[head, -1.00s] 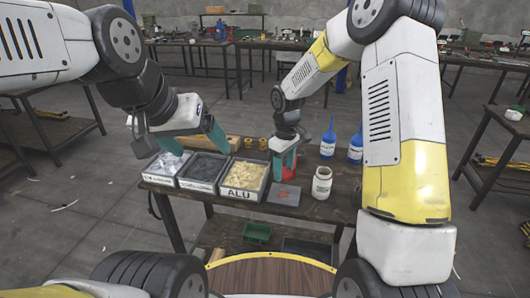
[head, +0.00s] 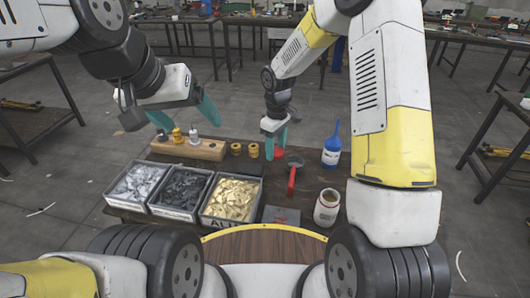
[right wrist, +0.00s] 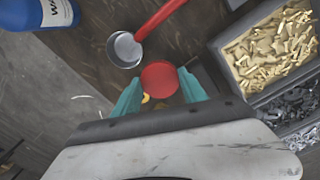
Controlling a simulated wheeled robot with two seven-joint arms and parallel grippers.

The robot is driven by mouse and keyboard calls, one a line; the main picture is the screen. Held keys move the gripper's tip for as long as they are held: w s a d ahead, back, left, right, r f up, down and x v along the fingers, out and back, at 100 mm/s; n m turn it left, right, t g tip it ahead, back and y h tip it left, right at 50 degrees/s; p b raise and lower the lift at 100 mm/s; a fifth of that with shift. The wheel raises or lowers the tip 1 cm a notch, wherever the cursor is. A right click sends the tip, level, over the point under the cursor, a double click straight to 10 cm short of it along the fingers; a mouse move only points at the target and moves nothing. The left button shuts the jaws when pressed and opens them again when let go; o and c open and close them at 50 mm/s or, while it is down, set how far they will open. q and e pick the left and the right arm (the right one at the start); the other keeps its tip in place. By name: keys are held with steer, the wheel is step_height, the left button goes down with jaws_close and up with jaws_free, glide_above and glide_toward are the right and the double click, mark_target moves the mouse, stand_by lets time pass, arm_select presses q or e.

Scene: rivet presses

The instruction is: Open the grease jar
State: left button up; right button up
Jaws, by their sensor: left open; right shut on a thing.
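The grease jar (head: 327,207) is a white jar at the front right of the table, upright. Its top looks uncovered, with a brownish inside showing. My right gripper (head: 275,142) is shut on a red round lid (right wrist: 160,78), at the table's far side behind the jar. The lid also shows just past the fingertips in the head view (head: 280,153). My left gripper (head: 183,115) is open and empty, above the wooden block at the back left.
A red-handled ladle (head: 292,180) lies beside the lid. Bins of silver (head: 113,203), dark (head: 153,208) and gold (head: 206,222) rivets line the front left. The wooden block (head: 214,152), two brass rings (head: 236,149) and a blue bottle (head: 331,150) stand behind. A grey plate (head: 268,215) lies left of the jar.

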step_height(320, 180, down, 8)
steer(key=shift+r, duration=0.15)
stand_by(0.4)
steer(key=o, duration=1.3)
step_height(320, 180, up, 12)
steer(key=shift+f, duration=0.1)
step_height(320, 180, up, 8)
steer(key=m+t, duration=0.1)
steer(key=m, duration=0.1)
glide_above(275, 172)
steer(key=s+d, duration=0.3)
steer(key=s+d+r+m+t+y, duration=0.1)
steer(key=s+d+r+m+t, duration=0.35)
steer(key=s+r, duration=0.75)
steer(key=s+d+m, duration=0.1)
steer(key=s, duration=0.2)
steer(key=s+d+r+m, duration=0.1)
steer(key=s, duration=0.2)
steer(key=s+d+r+m+y, duration=0.1)
steer(key=s, duration=0.2)
steer(key=shift+r+m+t, duration=0.1)
steer(key=shift+m+t, duration=0.15)
steer(key=shift+t, duration=0.1)
